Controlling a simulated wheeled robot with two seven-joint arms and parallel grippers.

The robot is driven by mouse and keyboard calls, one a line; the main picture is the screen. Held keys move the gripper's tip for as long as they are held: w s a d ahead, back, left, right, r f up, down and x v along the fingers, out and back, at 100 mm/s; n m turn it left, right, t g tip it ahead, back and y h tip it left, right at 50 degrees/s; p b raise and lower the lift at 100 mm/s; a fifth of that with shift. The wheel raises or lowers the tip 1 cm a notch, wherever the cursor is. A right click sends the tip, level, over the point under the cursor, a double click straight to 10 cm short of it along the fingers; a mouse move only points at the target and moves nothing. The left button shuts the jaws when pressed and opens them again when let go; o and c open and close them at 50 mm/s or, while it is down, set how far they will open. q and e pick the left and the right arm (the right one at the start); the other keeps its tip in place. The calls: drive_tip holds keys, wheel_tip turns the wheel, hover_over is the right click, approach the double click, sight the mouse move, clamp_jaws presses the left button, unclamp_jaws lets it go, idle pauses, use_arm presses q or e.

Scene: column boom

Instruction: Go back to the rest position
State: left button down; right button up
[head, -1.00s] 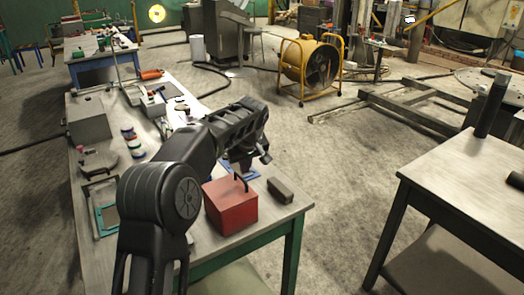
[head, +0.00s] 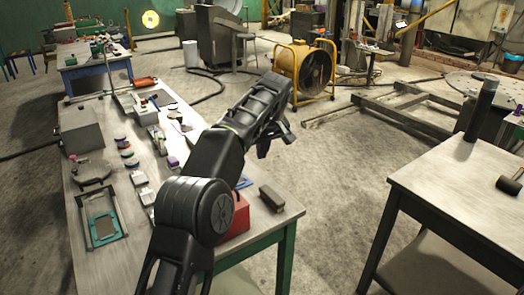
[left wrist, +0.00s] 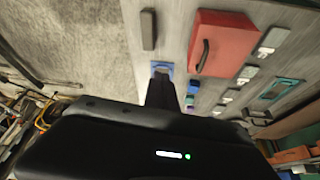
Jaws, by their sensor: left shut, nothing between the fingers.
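My left arm reaches up from the bottom of the head view and hides most of the red box (head: 236,218). In the left wrist view the red box (left wrist: 232,45) with its dark handle shows whole, apart from the gripper. The shut fingers (left wrist: 162,90) point toward a blue item (left wrist: 165,66) on the bench. My right gripper is in neither view.
A dark block (head: 271,197) lies near the bench's right edge. A grey box (head: 82,130), a teal-framed piece (head: 102,228) and several small items stand along the bench. A second table (head: 440,190) with a dark upright cylinder (head: 481,108) is at right. Floor lies between.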

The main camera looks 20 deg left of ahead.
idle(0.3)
use_arm(q)
drive_tip(key=w+d+f+m+t+h, duration=0.1)
drive_tip(key=w+d+f+m+h, duration=0.15)
drive_tip(key=d+f, duration=0.3)
drive_tip(key=w+d+f+m+t+h, duration=0.1)
drive_tip(key=w+d+f+m+t, duration=0.2)
drive_tip(key=f, duration=0.4)
drive_tip(key=s+d+f+m+g+h, duration=0.1)
drive_tip(key=s+d+f, duration=0.35)
drive_tip(key=f, duration=0.45)
drive_tip(key=s+d+f+m+g+h, duration=0.1)
drive_tip(key=s+d+f+m, duration=0.1)
drive_tip(key=s+d+f, duration=0.45)
drive_tip(key=s+f+g, duration=0.2)
drive_tip(key=s+f, duration=1.1)
drive_tip(key=s, duration=0.3)
drive_tip(key=s+f+g, duration=0.1)
drive_tip(key=s, duration=1)
drive_tip(key=s+d+f+n+g+h, duration=0.1)
drive_tip(key=s+f+g, duration=0.1)
drive_tip(key=s, duration=0.9)
drive_tip(key=shift+d+f, duration=0.15)
drive_tip(key=shift+f, duration=0.15)
drive_tip(key=shift+s, duration=0.1)
